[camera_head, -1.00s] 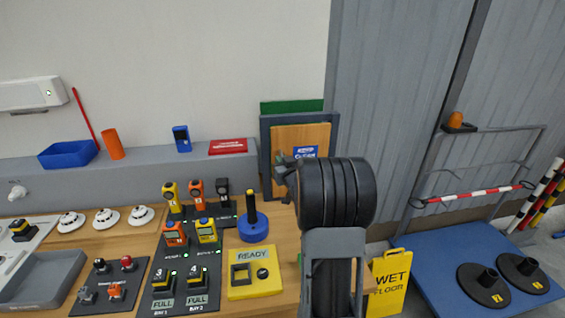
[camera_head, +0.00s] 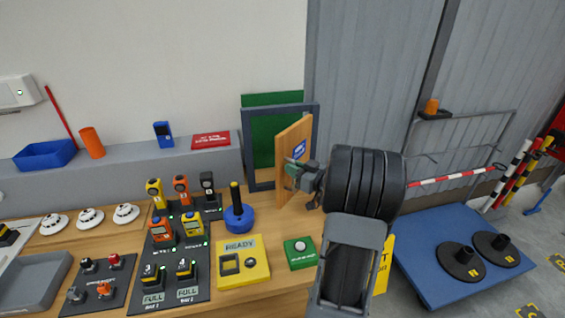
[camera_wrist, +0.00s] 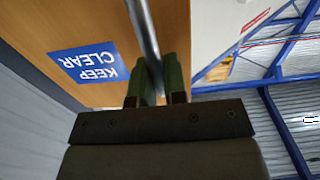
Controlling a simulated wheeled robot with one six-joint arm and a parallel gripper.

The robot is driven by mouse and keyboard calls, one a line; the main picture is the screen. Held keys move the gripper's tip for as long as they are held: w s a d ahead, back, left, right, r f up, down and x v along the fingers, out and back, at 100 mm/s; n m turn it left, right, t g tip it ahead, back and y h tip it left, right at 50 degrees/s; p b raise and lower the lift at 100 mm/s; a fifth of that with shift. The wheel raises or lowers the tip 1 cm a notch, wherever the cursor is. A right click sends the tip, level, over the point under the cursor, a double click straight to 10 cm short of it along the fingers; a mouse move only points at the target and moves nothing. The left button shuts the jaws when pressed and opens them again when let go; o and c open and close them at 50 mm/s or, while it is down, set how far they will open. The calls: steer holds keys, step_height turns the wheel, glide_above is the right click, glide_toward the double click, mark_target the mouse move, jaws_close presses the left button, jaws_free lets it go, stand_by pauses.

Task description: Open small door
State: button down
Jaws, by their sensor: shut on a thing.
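The small door (camera_head: 281,151) is a wooden panel with a blue sign in a dark blue-grey frame (camera_head: 249,163). It stands swung out from the frame, with a green back panel (camera_head: 264,135) visible through the opening. In the wrist view the door (camera_wrist: 98,24) fills the upper left, with its blue "KEEP CLEAR" sign (camera_wrist: 85,61). My gripper (camera_head: 293,172) is at the door's front face. In the wrist view its green fingers (camera_wrist: 156,76) are shut on a grey bar handle (camera_wrist: 142,28). My arm hides part of the right side.
A yellow READY box (camera_head: 240,272) and a green button box (camera_head: 300,253) sit on the bench before the door. A blue base with a black post (camera_head: 238,215) stands left of the frame. A blue cart (camera_head: 440,275) stands on the floor at right.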

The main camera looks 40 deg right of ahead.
steer(key=s+d+n+g+y+p, duration=0.1)
steer(key=s+d+n+y+p, duration=0.1)
steer(key=s+d, duration=0.5)
steer(key=shift+s+d+r+n+g+y, duration=0.25)
steer(key=shift+d+y, duration=0.65)
steer(key=shift+d, duration=1.4)
steer(key=c, duration=1.2)
jaws_free()
steer(key=shift+w, duration=0.1)
steer(key=shift+f, duration=0.1)
